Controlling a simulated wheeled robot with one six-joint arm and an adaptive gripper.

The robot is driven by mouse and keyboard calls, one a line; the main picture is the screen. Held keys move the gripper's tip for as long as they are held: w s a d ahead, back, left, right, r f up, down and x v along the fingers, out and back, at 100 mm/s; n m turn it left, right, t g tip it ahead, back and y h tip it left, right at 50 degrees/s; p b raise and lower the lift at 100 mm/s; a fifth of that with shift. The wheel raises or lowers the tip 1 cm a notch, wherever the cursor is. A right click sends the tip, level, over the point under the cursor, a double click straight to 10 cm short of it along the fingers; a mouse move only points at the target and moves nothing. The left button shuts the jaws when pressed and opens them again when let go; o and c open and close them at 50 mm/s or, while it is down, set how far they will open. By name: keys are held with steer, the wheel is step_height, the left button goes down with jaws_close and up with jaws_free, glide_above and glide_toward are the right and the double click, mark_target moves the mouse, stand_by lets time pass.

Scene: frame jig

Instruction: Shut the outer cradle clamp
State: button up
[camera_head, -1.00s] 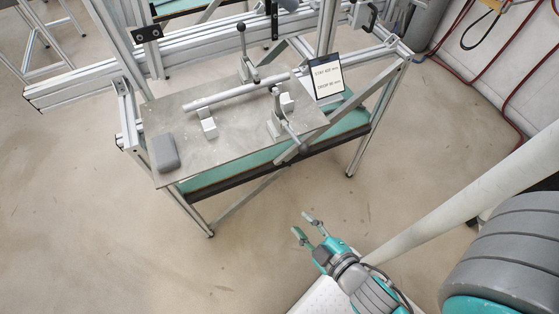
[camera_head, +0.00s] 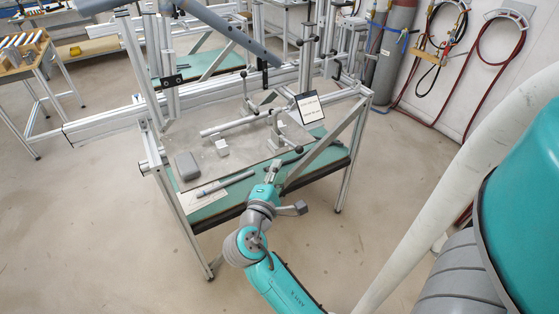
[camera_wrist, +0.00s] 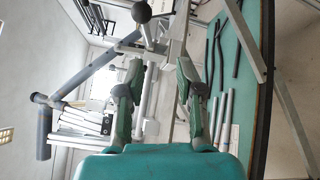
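The pale tube (camera_head: 232,125) lies across cradle blocks on the grey plate (camera_head: 190,137). One clamp with a ball-topped lever (camera_head: 245,85) stands behind the tube with its lever upright. Another clamp (camera_head: 275,132) stands at the tube's right, nearer me, its lever out toward a dark ball (camera_head: 299,149). Which is the outer one is not marked. My gripper (camera_head: 273,168) is at the plate's front edge, just short of the near clamp. In the wrist view my gripper (camera_wrist: 160,82) has its fingers apart, with a ball-ended lever (camera_wrist: 142,12) beyond them and nothing held.
A grey box (camera_head: 187,165) sits at the plate's left. A sign (camera_head: 309,107) stands right of the clamps. Frame posts and a diagonal brace (camera_head: 325,150) flank the right side. Floor in front is clear.

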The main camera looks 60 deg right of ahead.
mark_target(293, 145)
steer(key=shift+m+g+h, duration=0.3)
steer(key=shift+g, duration=0.4)
steer(key=d, duration=0.3)
steer(key=d+r, duration=0.1)
steer(key=d, duration=0.2)
steer(key=d+r, duration=0.1)
steer(key=d, duration=0.3)
steer(key=shift+w, duration=0.4)
jaws_close()
